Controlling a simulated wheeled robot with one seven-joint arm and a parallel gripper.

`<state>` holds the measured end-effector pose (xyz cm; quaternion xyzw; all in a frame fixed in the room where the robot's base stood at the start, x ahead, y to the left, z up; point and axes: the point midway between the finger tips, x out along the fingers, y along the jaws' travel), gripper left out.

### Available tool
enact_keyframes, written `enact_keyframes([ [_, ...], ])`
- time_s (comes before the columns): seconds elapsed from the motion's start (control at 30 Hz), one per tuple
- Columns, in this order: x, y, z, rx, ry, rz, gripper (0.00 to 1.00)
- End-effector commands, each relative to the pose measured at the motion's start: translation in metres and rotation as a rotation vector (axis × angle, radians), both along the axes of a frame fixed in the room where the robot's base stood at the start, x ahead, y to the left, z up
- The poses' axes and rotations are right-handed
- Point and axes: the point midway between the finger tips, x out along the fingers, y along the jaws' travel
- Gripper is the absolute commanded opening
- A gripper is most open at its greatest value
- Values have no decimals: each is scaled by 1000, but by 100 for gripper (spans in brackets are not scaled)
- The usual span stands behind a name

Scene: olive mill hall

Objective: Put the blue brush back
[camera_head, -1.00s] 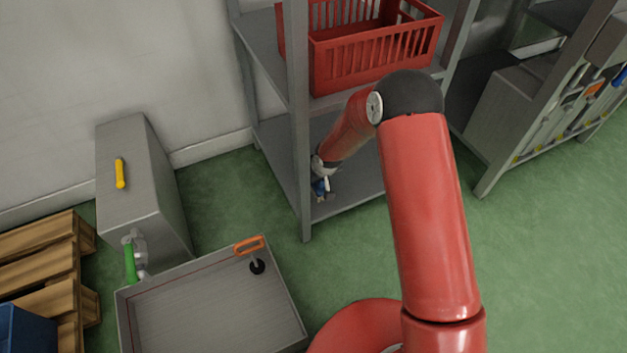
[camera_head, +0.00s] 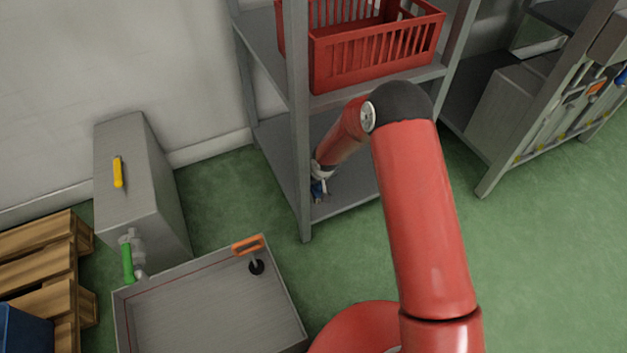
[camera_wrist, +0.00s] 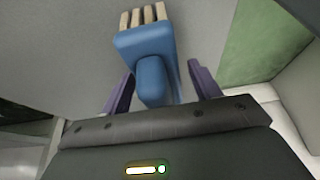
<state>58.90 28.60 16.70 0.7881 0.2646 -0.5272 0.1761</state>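The blue brush (camera_wrist: 145,45) is in the wrist view, with its pale bristles (camera_wrist: 143,15) pointing away and its rounded handle end toward my gripper. My gripper (camera_wrist: 160,64) has its two purple fingers apart, one on each side of the brush. A gap shows between the right finger and the brush, so it looks open around it. In the head view my gripper (camera_head: 319,190) is low at the front left post of the grey shelf rack, over its lower shelf (camera_head: 345,198). The brush is only a small blue patch there, and its contact with the shelf cannot be made out.
A red crate (camera_head: 375,62) stands on the shelf above my forearm. The rack's post (camera_head: 298,130) is close beside my gripper. A grey tray (camera_head: 205,315), a grey cabinet (camera_head: 140,190) and pallets (camera_head: 45,260) are left. A tool rack (camera_head: 530,150) stands right. Green floor between is clear.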

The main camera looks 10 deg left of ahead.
Motion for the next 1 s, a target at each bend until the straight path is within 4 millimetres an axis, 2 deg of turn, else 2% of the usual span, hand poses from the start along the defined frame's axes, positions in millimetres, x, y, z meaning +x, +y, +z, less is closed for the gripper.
enact_keyframes([
  [0.27, 0, 0, 2, 0, 0, 0, 62],
  [0.37, -4, -4, 18, 1, -3, 0, 62],
  [0.5, -14, -11, 49, 1, -4, -2, 62],
  [0.8, -74, -56, 45, -3, 2, 1, 62],
  [1.0, -100, -76, 44, -2, 1, 1, 62],
])
